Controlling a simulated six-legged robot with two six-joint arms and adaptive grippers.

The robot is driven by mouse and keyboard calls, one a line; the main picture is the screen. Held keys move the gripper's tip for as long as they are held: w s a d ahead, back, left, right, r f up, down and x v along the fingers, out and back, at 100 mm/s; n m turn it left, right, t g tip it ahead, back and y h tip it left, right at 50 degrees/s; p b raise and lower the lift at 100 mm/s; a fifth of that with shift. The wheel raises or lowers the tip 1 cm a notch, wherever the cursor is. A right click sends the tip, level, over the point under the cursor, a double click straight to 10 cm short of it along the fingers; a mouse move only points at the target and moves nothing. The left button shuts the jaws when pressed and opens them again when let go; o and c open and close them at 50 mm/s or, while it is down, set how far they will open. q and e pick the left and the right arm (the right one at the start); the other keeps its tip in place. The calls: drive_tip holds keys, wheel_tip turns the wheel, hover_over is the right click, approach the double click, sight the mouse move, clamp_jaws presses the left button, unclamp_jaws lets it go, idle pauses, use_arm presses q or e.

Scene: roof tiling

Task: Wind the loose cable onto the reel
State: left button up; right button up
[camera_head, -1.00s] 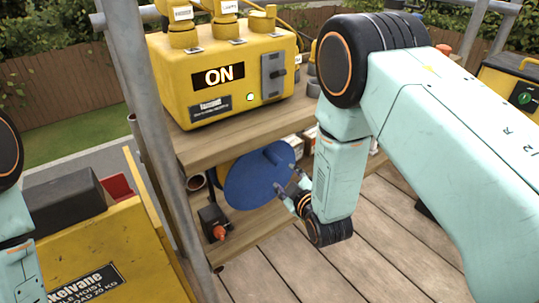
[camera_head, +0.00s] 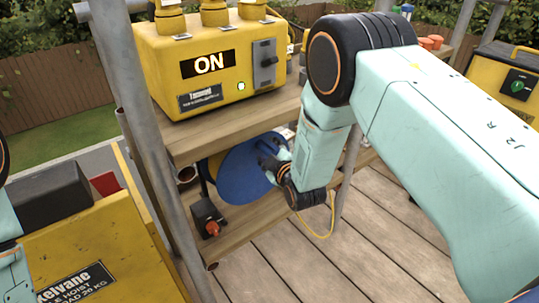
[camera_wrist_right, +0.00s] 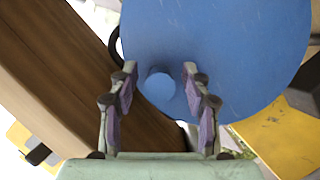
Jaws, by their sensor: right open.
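The reel shows as a blue disc (camera_head: 240,178) on the lower shelf, with a short round blue handle (camera_wrist_right: 160,85) standing out from its face in the right wrist view. My right gripper (camera_head: 268,160) is in front of the reel. In the right wrist view its two open fingers (camera_wrist_right: 160,70) stand on either side of the handle, with gaps visible on both sides. A thin yellow cable (camera_head: 331,225) hangs in a loop below my right wrist, over the deck; its ends are hidden. Of my left arm only a part shows at the left edge; its gripper is out of view.
A yellow box (camera_head: 150,75) reading "ON" stands on the upper shelf (camera_head: 200,137) above the reel. A scaffold pole (camera_head: 150,140) rises at left beside a yellow hoist (camera_head: 90,240).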

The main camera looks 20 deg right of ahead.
drive_tip(key=shift+w, duration=0.15)
clamp_jaws()
idle(0.4)
